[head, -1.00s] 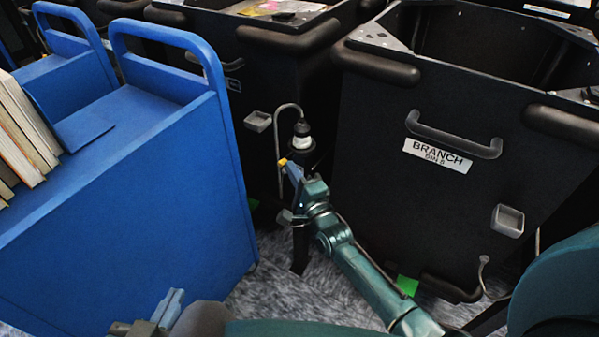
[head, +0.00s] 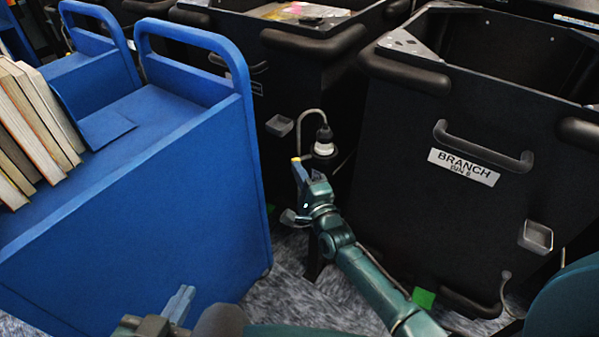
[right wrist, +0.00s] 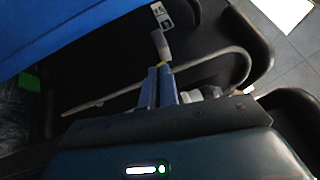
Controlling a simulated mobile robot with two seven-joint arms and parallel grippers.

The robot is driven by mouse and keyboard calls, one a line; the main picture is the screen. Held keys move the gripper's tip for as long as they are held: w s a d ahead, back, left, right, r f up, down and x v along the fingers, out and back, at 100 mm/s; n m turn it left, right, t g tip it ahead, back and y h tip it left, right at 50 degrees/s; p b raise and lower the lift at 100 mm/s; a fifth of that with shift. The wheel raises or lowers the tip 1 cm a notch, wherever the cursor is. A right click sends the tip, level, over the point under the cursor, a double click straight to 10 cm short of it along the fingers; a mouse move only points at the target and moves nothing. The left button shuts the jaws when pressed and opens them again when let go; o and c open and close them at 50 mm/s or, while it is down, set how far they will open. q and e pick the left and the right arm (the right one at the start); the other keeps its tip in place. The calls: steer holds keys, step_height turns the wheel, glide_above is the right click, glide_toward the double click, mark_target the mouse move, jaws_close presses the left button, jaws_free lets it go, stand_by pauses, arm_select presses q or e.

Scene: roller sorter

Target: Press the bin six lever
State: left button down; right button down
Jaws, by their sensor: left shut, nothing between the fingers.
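The dark bin behind the blue cart has a similar grey paddle (head: 280,125) and a bent grey rod (head: 301,124). I cannot tell which part is the bin six lever. My right gripper (head: 297,163) is upright, just below the rod; its fingers (right wrist: 160,84) look shut, tips near a blunt grey piece (right wrist: 160,44). My left gripper (head: 182,300) is shut and empty, low in front.
A blue cart (head: 150,200) with several books (head: 35,120) fills the left. A black-and-white fitting (head: 323,142) stands right of my right gripper. A black handle (head: 485,150) juts from the right bin. Grey carpet (head: 275,300) shows in the narrow gap.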

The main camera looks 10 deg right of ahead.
arm_select(q)
steer(key=shift+s, duration=0.1)
arm_select(e)
steer(key=shift+a+r, duration=0.1)
steer(key=shift+r, duration=0.2)
